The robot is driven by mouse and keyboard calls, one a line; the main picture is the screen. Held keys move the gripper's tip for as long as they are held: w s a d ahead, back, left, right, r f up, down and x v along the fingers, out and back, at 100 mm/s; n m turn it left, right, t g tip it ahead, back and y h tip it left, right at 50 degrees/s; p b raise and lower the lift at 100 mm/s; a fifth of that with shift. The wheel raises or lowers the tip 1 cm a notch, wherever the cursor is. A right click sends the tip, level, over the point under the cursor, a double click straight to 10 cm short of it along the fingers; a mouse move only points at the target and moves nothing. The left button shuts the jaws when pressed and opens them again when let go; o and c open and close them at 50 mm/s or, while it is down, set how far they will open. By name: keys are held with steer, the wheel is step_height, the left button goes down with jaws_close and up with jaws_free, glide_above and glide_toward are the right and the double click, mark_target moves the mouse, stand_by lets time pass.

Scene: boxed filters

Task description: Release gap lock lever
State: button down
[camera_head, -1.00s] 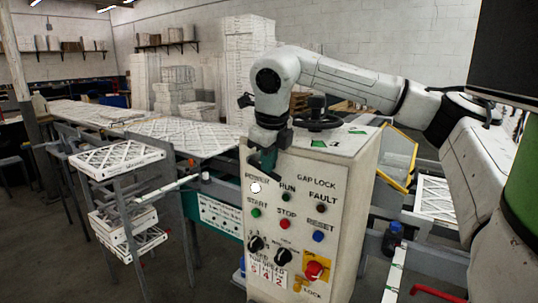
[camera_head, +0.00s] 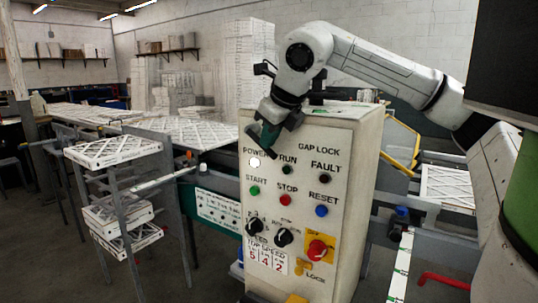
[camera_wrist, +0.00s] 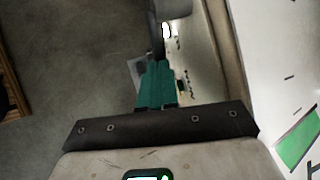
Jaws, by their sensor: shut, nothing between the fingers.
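The beige control cabinet (camera_head: 340,200) stands in the middle of the head view, with the words GAP LOCK (camera_head: 318,148) high on its front panel. No lever can be clearly made out beside that label. My gripper (camera_head: 267,140) points down at the panel's upper left, in front of the POWER and RUN labels. In the wrist view its teal fingers (camera_wrist: 157,70) are together and empty, with a dark curved part (camera_wrist: 157,32) just beyond their tips. I cannot tell whether they touch it. The handwheel on the cabinet top is hidden behind my arm.
The panel carries several buttons, two black knobs (camera_head: 258,228), a red knob on a yellow plate (camera_head: 318,250) and a small orange part (camera_head: 303,267) by a LOCK label. Boxed filters (camera_head: 112,152) sit on a rack at left. A red handle (camera_head: 443,281) is at lower right.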

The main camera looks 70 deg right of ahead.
steer(key=f+t+h+b, duration=0.1)
steer(key=t+b, duration=0.1)
steer(key=b, duration=0.6)
steer(key=w+f+m+t+h+b, duration=0.1)
steer(key=f+t+b, duration=0.1)
steer(key=b, duration=0.5)
steer(key=f+t+h+b, duration=0.1)
steer(key=t+b, duration=0.3)
steer(key=b, duration=0.4)
steer(key=shift+w+d+f+b, duration=0.2)
steer(key=shift+w+f+b, duration=0.15)
steer(key=shift+f, duration=0.1)
steer(key=t+b, duration=0.1)
steer(key=b, duration=0.3)
steer(key=w+f+m+t+h+b, duration=0.1)
steer(key=b, duration=0.2)
steer(key=shift+w+d+f+b, duration=0.15)
steer(key=shift+w+f+b, duration=0.1)
steer(key=shift+b, duration=0.1)
steer(key=shift+r+t+b, duration=0.2)
steer(key=shift+t+b, duration=0.2)
steer(key=shift+b, duration=0.05)
